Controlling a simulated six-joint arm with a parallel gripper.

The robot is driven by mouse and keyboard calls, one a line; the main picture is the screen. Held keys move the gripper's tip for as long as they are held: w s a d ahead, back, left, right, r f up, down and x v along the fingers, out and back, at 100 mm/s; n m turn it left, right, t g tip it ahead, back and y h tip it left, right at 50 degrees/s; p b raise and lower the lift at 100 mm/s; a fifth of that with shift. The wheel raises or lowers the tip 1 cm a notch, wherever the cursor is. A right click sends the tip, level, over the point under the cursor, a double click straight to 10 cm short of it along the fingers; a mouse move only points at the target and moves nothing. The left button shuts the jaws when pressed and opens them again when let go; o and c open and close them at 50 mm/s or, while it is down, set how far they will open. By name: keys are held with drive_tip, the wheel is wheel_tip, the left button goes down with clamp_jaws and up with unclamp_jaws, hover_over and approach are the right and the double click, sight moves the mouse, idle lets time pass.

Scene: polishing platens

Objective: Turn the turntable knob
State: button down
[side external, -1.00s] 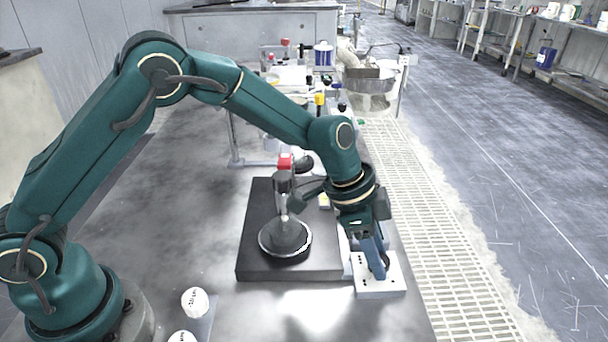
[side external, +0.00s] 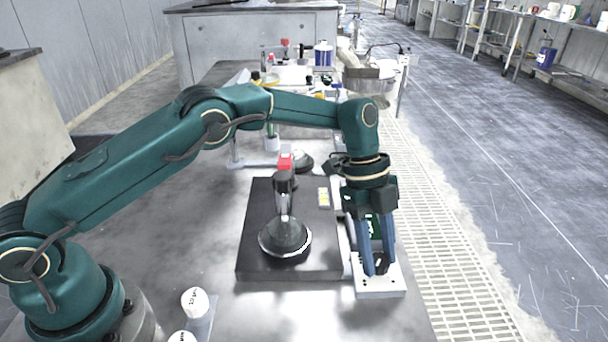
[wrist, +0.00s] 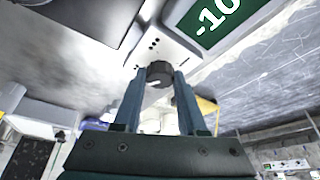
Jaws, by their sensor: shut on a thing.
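The turntable knob is a small dark round knob (wrist: 158,75) with a light mark, on a white panel (wrist: 172,38) in the wrist view. In the side view it is a dark spot low between my fingers, on the white control box (side external: 380,286) at the right of the black polishing base. My gripper (side external: 376,268) points down at the knob, and its two blue fingers are closed on the knob's sides. The fingers also show in the wrist view (wrist: 157,78). A green display (wrist: 208,17) reading -10 is beside the knob.
The black base (side external: 258,205) carries a round platen (side external: 284,238) with an upright column and red top (side external: 285,162) left of my gripper. Two white-capped containers (side external: 194,301) stand at the front left. Bottles and a metal basin (side external: 368,82) are behind. The bench's right edge is close.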

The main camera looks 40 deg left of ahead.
drive_tip(key=shift+m+g, duration=0.3)
drive_tip(key=shift+m, duration=0.5)
drive_tip(key=shift+c, duration=2.3)
unclamp_jaws()
drive_tip(key=shift+n, duration=0.3)
